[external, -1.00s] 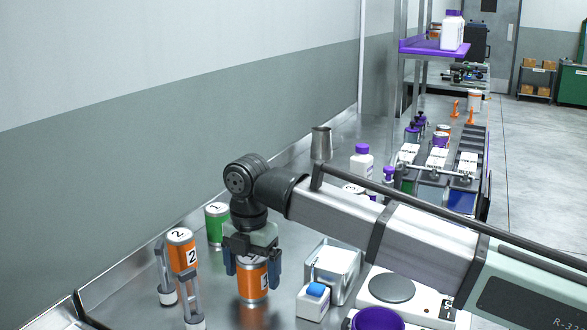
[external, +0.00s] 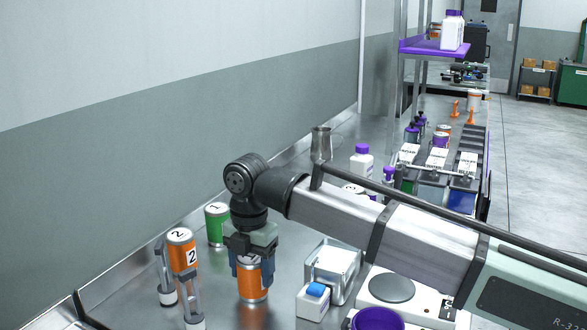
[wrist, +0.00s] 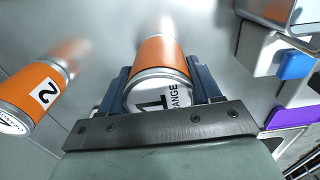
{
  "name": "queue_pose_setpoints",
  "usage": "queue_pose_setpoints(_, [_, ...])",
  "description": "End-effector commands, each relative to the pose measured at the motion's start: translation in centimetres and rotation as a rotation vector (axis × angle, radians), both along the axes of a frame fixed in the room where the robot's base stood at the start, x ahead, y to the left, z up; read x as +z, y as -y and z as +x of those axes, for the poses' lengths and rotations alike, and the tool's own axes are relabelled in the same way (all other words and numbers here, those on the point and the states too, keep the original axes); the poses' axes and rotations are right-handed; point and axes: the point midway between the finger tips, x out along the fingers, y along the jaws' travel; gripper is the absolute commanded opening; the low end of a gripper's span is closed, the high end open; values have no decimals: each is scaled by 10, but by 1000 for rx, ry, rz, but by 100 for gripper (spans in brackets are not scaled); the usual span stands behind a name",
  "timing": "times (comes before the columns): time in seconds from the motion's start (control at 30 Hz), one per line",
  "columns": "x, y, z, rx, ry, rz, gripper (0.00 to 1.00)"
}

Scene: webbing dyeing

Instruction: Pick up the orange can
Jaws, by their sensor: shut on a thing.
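An orange can (external: 252,284) stands upright on the metal bench below my wrist. My gripper (external: 252,272) points down with its two blue fingers closed around the can's sides. In the wrist view, the can (wrist: 161,55) sits between the fingers of my gripper (wrist: 164,85), and its white lid shows a "1" and lettering ending in "ANGE". A second orange can marked "2" (external: 181,248) stands to the left, apart from my gripper; it also shows in the wrist view (wrist: 32,88). The held can's base appears to be on the bench.
A green can (external: 217,224) stands behind and to the left of my gripper. To the right are a metal tray (external: 345,290), a white box with a blue top (external: 313,302) and a white device with a round plate (external: 392,288). Grey upright holders (external: 192,298) stand at front left.

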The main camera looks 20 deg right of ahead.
Motion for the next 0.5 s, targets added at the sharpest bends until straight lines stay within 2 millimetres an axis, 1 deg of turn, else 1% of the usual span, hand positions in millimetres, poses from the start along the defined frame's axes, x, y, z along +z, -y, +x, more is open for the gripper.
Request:
queue_pose_setpoints(0.13, [2, 0, 0, 0, 1, 1, 18])
queue_pose_setpoints(0.23, [9, -1, 1, 0, 1, 1, 18])
queue_pose_setpoints(0.37, [27, -1, 1, 0, 1, 1, 18])
queue_pose_setpoints(0.5, [51, -1, 1, 0, 1, 1, 18])
